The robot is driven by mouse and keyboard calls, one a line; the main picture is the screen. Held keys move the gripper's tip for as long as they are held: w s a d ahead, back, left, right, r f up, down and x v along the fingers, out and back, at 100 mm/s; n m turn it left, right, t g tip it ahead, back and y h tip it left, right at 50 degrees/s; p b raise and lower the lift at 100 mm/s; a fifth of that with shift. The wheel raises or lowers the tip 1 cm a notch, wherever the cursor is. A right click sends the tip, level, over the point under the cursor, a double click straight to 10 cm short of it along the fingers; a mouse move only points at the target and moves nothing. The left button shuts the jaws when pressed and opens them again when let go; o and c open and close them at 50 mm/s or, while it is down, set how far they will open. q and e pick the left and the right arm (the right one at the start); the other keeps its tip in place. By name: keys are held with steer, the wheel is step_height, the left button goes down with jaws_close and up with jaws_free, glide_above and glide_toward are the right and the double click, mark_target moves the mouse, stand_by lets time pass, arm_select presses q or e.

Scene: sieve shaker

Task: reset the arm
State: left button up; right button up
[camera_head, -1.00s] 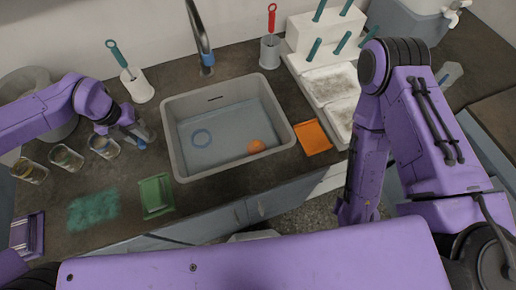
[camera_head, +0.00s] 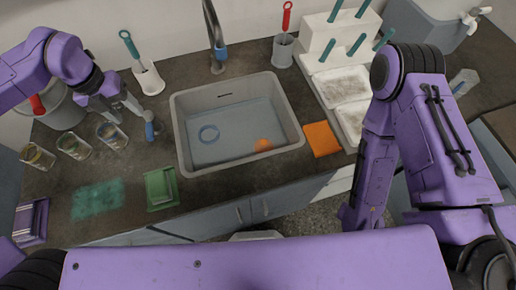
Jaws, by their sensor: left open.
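My left arm comes in from the left, bent, with its purple wrist high at the left. My left gripper (camera_head: 133,119) is open and empty. It hangs above the counter, left of the sink and close to a row of glass cups, with one blue-tipped finger toward the sink. My right arm (camera_head: 400,125) stands bent at the right, its forearm pointing down in front of the counter. Its gripper is hidden or out of view.
Several glass cups (camera_head: 73,146) stand at the left by a metal pot (camera_head: 66,113). A green tray (camera_head: 161,188), green mat (camera_head: 97,199) and orange tray (camera_head: 322,139) lie around the sink.

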arm_select(q)
steer(key=shift+a+r, duration=0.2)
steer(key=shift+r, duration=0.9)
steer(key=shift+r, duration=0.1)
